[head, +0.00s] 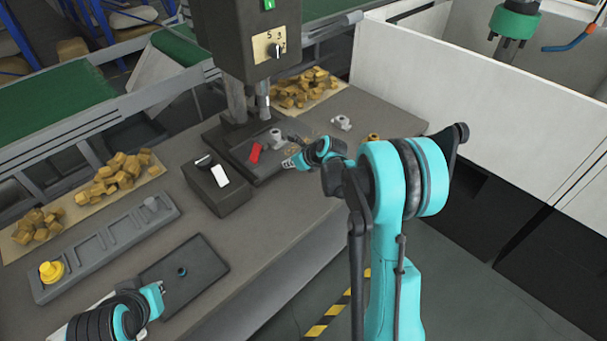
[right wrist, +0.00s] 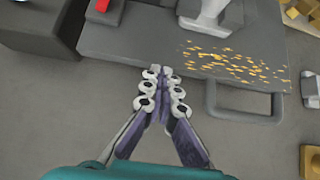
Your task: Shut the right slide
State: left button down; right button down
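No part is plainly marked as the right slide. A dark plate (head: 247,143) lies under the drill press; it also shows in the right wrist view (right wrist: 130,38), with a grey U-shaped handle (right wrist: 246,116) on its near right edge. My right gripper (head: 289,163) is at the plate's near right side in the head view. In the right wrist view its fingertips (right wrist: 159,73) meet at the plate's near edge, left of the handle, with nothing seen between them. Contact cannot be told. My left gripper (head: 156,292) is beside a dark tray (head: 208,268); its opening is unclear.
The drill press (head: 243,35) rises behind the plate. A red part (head: 255,152) and a grey fitting (head: 276,137) are on the plate. A switch box (head: 218,190) stands left of it. A slotted grey rack (head: 85,268) is farther left. Bare bench lies in front.

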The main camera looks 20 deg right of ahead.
aim_at(276, 155)
jog(key=w, duration=0.1)
jog(key=w+a, duration=0.1)
jog(key=w, duration=0.2)
jog(key=shift+w+a+f, duration=0.1)
jog(key=shift+w+a, duration=0.1)
jog(key=shift+a, duration=0.2)
pick_arm(q)
jog(key=shift+s, duration=0.1)
pick_arm(e)
jog(key=shift+w, duration=0.2)
jog(key=shift+r, duration=0.2)
